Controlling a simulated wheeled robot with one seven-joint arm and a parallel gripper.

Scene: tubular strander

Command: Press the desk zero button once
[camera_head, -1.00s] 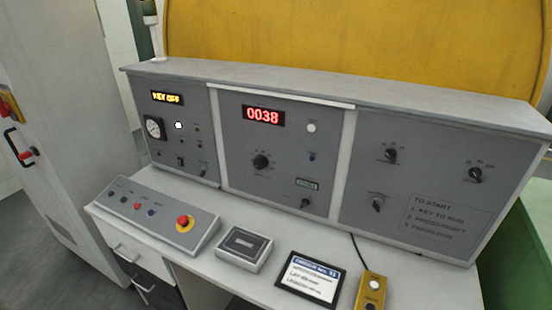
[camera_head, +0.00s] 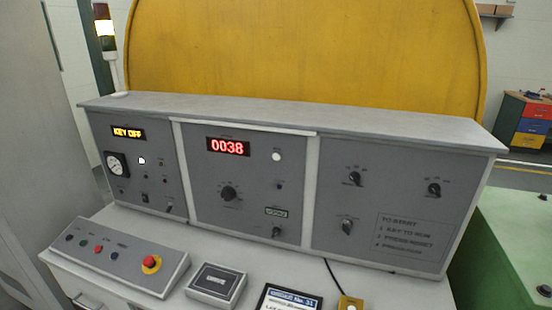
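The grey control desk (camera_head: 300,125) fills the middle of the head view. Its middle panel has a red display (camera_head: 228,147) reading 0038. A round white button (camera_head: 276,156) sits right of that display, with a dark knob (camera_head: 228,194) below. A sloped button box (camera_head: 115,257) at the lower left carries several small coloured buttons and a red mushroom button (camera_head: 151,262) on a yellow ring. I cannot read which button is labelled zero. My gripper is not in view.
A yellow display (camera_head: 128,133) on the left panel reads KEY OFF. A grey box (camera_head: 215,283), a dark-framed card (camera_head: 288,299) and a yellow pendant (camera_head: 350,303) lie on the desktop. A green machine (camera_head: 510,235) stands right; a lit signal tower (camera_head: 105,35) stands left.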

